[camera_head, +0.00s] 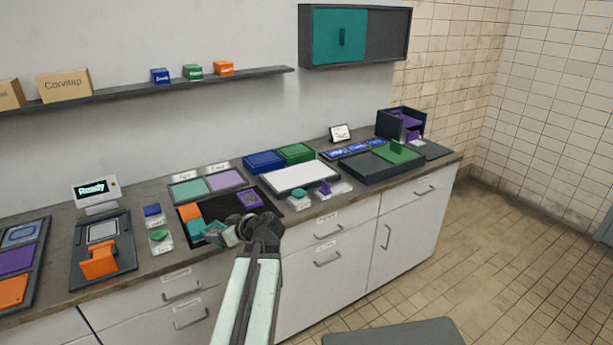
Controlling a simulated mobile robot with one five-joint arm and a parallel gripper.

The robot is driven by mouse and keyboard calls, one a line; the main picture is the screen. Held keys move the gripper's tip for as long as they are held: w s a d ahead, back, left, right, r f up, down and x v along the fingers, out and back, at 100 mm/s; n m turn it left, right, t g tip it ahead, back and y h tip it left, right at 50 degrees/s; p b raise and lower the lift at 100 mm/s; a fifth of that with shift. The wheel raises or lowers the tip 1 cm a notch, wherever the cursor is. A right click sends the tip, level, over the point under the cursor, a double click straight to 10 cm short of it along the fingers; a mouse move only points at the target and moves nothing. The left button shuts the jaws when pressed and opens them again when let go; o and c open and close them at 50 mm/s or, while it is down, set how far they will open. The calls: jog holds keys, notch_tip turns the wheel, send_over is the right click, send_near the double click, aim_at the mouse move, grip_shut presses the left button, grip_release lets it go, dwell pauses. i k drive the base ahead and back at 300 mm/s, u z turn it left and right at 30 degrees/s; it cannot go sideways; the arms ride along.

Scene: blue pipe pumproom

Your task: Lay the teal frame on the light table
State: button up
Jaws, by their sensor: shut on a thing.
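The teal frame (213,230) is at the front edge of a dark tray (221,208) on the counter. My gripper (226,236) reaches in from the right and is shut on the teal frame. The gripper hides part of the frame, and I cannot tell whether the frame still touches the tray. The light table (300,177) is a white panel with a dark rim, behind and to the right of my gripper. Its white top is bare.
The tray also holds an orange piece (190,212) and a purple piece (250,199). Small teal (299,194) and purple (326,188) knobbed items stand before the light table. Blue (264,162) and green (296,153) bins stand behind it. A wall shelf (150,91) hangs above.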

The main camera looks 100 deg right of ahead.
aim_at(286, 178)
jog(key=k, duration=2)
jog(key=z, duration=1)
jog(key=i, duration=0.95)
jog(key=u, duration=0.05)
